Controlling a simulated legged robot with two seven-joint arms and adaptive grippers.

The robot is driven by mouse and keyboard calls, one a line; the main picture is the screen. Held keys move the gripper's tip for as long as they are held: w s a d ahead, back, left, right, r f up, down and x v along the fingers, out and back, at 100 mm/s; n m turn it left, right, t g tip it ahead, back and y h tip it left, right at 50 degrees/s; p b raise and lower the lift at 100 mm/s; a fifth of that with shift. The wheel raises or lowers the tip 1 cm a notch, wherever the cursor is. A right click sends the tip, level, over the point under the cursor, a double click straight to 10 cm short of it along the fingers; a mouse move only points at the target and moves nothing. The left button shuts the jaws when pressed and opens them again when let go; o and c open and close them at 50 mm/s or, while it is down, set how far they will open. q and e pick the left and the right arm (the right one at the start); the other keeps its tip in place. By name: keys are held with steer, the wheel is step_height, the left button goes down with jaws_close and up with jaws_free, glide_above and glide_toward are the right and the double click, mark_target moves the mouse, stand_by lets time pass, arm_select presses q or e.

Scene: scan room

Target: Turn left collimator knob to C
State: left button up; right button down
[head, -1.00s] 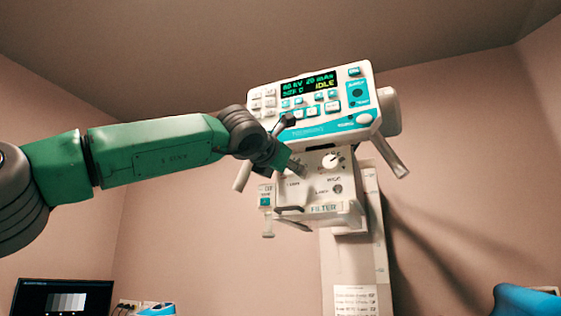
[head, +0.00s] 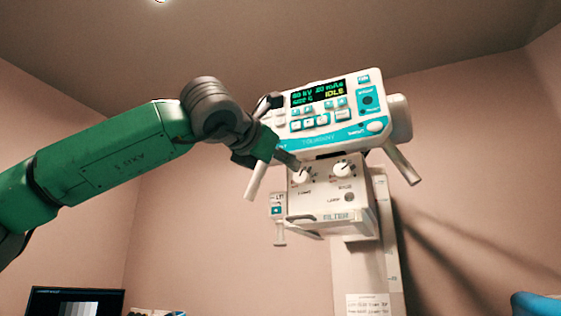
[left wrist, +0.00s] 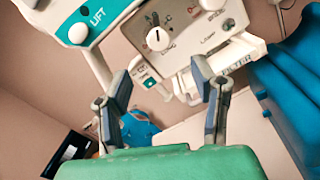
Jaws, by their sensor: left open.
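The left collimator knob (head: 301,176) is a round white dial on the white collimator box (head: 318,198), below the control panel. It also shows in the left wrist view (left wrist: 157,39), with a dark pointer mark on its face. My left gripper (head: 291,161) is at the upper left of this knob in the head view. In the left wrist view its two fingers (left wrist: 162,80) are apart with nothing between them, and the knob lies beyond their tips, apart from them. My right gripper is not in view.
A second white knob (head: 342,169) sits to the right on the box. The control panel (head: 325,111) above reads 80 kV, 20 mAs, IDLE; its size letter looks like C. Handles (head: 402,166) stick out below the panel. A blue padded surface (left wrist: 285,100) is at right.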

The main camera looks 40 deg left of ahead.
mark_target(299, 176)
arm_select(q)
steer(key=w+m+p, duration=0.1)
steer(key=w, duration=0.3)
steer(key=w+a+m+p, duration=0.1)
steer(key=w, duration=0.3)
steer(key=w+a+p, duration=0.1)
steer(key=w, duration=0.3)
steer(key=shift+a+r+m, duration=0.15)
steer(key=shift+a+m, duration=0.1)
steer(key=shift+m, duration=0.15)
jaws_close()
